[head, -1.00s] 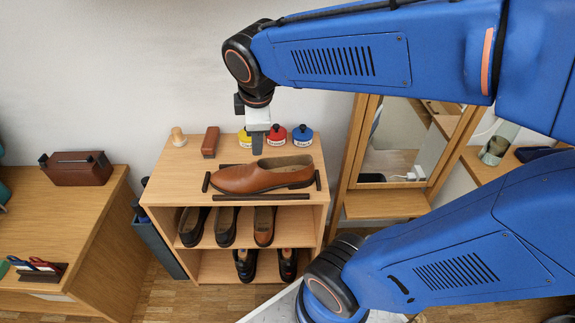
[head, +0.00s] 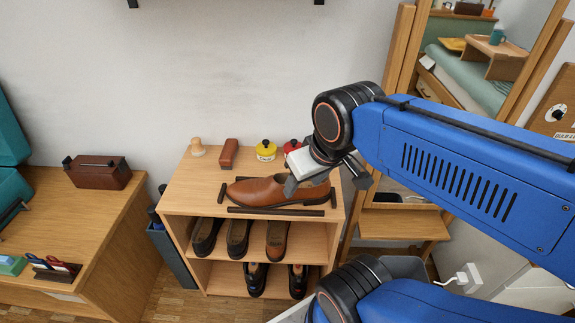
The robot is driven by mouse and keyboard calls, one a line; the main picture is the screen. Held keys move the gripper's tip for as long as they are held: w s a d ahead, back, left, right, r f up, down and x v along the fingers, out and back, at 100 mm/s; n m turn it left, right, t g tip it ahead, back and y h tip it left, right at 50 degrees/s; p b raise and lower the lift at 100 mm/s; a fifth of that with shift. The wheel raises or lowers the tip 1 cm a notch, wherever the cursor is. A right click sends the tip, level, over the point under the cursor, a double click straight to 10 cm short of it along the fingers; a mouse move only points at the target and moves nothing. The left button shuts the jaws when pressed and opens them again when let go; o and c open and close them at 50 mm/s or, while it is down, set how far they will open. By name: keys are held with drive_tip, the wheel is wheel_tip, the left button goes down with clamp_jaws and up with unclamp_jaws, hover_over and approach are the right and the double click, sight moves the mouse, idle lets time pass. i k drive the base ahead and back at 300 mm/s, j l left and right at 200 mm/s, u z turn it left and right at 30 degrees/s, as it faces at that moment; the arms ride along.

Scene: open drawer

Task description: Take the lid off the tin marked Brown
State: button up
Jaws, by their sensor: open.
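A yellow tin (head: 266,151) with a dark knob stands on the top of the shoe rack, towards the back. A red tin (head: 291,146) stands just right of it, partly covered by my gripper. I cannot read any marking on the tins, so I cannot tell which is Brown. The blue tin is hidden behind my arm. My gripper (head: 325,182) is open, its fingers apart and tilted. It hangs in front of the tins, over the toe-to-heel line of a brown leather shoe (head: 256,191), near the heel.
The wooden rack (head: 182,190) holds several dark and brown shoes below. A brush (head: 229,153) and a wooden knob-shaped piece (head: 197,147) stand left of the tins. Dark bars frame the shoe. A desk (head: 105,215) is at the left, a mirror at the right.

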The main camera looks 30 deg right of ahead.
sight(293, 145)
drive_tip(key=k+j+z, duration=0.3)
drive_tip(key=k, duration=0.2)
drive_tip(key=k+z, duration=0.35)
drive_tip(key=k, duration=0.1)
